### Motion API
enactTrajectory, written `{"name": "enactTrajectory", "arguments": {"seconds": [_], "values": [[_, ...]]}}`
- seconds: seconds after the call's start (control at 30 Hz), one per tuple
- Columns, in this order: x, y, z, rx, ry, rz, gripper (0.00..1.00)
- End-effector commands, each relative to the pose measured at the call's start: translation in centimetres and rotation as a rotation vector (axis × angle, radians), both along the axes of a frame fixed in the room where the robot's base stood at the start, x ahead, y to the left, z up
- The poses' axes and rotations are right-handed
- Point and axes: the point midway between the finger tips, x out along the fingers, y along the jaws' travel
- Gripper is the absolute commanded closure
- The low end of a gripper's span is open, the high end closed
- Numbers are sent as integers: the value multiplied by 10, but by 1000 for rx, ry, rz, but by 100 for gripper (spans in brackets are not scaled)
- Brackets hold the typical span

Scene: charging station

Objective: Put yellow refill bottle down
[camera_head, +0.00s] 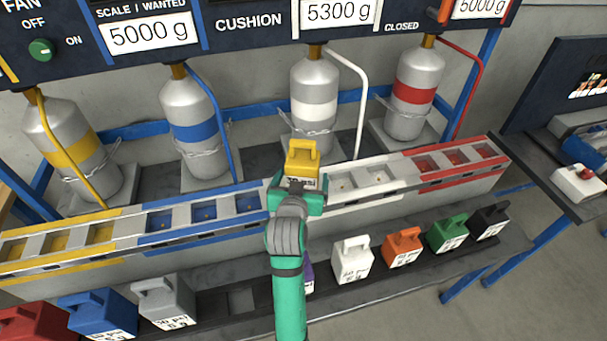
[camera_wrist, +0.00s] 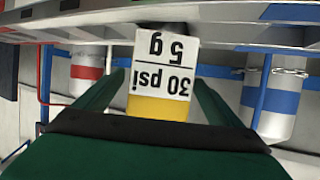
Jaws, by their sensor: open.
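The yellow refill bottle (camera_head: 302,157) is upright at the middle of the long rail, by the left end of its white section (camera_head: 385,174). My gripper (camera_head: 298,190) is in front of it, its fingers open on either side. In the wrist view the bottle's white label (camera_wrist: 164,75) shows upside down, reading 30 psi and 5 g, between the two green fingers. Small gaps show beside the label. The bottle's base is hidden by my gripper, so I cannot tell whether it is seated in a slot.
Blue slots (camera_head: 205,214) lie left of the bottle and red slots (camera_head: 455,159) lie right. A white bottle (camera_head: 352,258), an orange bottle (camera_head: 402,247) and several others stand on the lower shelf. A lower-shelf recess (camera_head: 242,301) is empty. Large cylinders (camera_head: 315,98) stand behind the rail.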

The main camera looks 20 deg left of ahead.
Motion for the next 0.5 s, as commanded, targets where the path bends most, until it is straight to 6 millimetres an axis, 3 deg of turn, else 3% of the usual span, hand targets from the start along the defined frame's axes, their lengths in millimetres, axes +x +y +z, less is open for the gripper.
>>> {"name": "enactTrajectory", "arguments": {"seconds": [0.3,0.5], "values": [[-57,-12,24,0,-1,0,11],[-75,-15,32,1,-1,1,11]]}}
